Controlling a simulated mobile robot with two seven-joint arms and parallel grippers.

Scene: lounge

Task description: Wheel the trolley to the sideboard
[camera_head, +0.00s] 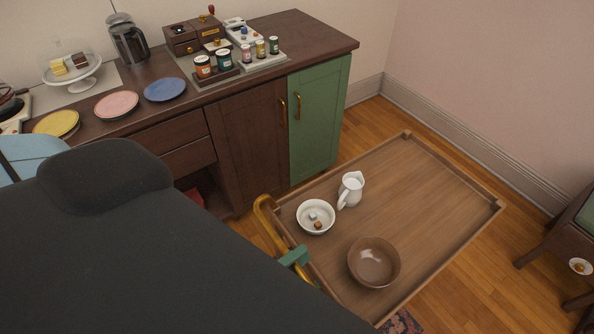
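The trolley (440,215) has a wooden tray top with a raised rim and stands on the wood floor, in front of the sideboard's green door and to its right. Its gold handle (268,222) curves along the near left edge. On it are a white jug (350,189), a white bowl (315,216) with small lumps inside and a brown bowl (374,262). The dark wood sideboard (250,140) runs along the back wall. A green fingertip of my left gripper (294,256) lies across the handle; my dark arm hides the rest. My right gripper is not in view.
The sideboard top holds a cake stand (72,72), plates (116,104), a coffee press (128,42) and jars (224,60). A dark stool or chair (562,236) stands at the right edge. Floor is open between trolley and right wall. A patterned rug (402,323) shows at the bottom.

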